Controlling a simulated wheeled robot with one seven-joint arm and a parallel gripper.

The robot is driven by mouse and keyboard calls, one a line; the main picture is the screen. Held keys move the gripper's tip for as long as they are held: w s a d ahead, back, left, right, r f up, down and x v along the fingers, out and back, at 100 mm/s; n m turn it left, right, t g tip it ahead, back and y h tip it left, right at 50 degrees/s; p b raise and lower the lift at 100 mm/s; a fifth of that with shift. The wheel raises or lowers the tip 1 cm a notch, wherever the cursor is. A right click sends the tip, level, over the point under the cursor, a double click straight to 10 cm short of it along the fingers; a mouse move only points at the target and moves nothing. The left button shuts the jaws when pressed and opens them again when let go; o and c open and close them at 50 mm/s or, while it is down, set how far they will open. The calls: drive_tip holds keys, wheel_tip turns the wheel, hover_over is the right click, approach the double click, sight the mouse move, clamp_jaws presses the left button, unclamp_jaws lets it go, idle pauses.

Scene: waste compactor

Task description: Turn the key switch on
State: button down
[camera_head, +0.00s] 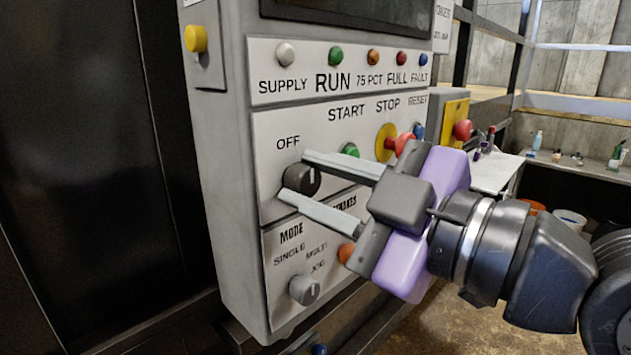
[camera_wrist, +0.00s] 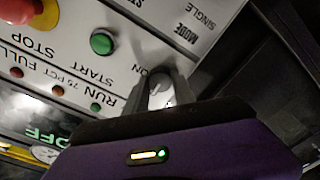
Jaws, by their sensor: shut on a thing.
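The key switch (camera_head: 301,181) is a dark round knob on the light grey control panel, just below the OFF label. A short pale mark on its face looks roughly upright. My gripper (camera_head: 294,175) comes in from the right, with one long grey finger above the knob and the other below it. It is shut on the knob. In the wrist view the gripper (camera_wrist: 163,92) has its fingers on both sides of the key switch (camera_wrist: 160,88), and the lettering ON shows beside it. The fingers partly hide the knob there.
A green start button (camera_head: 350,150) and a red stop button (camera_head: 404,143) sit close to my gripper. A grey mode knob (camera_head: 304,290) and an orange button (camera_head: 347,253) are below. A row of indicator lamps runs above. A shelf (camera_head: 590,168) with bottles stands far right.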

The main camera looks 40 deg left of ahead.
drive_tip(key=shift+m, duration=0.4)
drive_tip(key=m+p, duration=0.2)
drive_tip(key=m, duration=0.3)
drive_tip(key=shift+r+m+p, duration=0.1)
drive_tip(key=shift+m+p, duration=0.2)
drive_tip(key=m+p, duration=0.3)
drive_tip(key=m, duration=0.2)
drive_tip(key=shift+m, duration=0.4)
drive_tip(key=c, duration=1.1)
unclamp_jaws()
drive_tip(key=shift+w, duration=0.1)
drive_tip(key=shift+o, duration=0.2)
drive_tip(key=shift+t, duration=0.3)
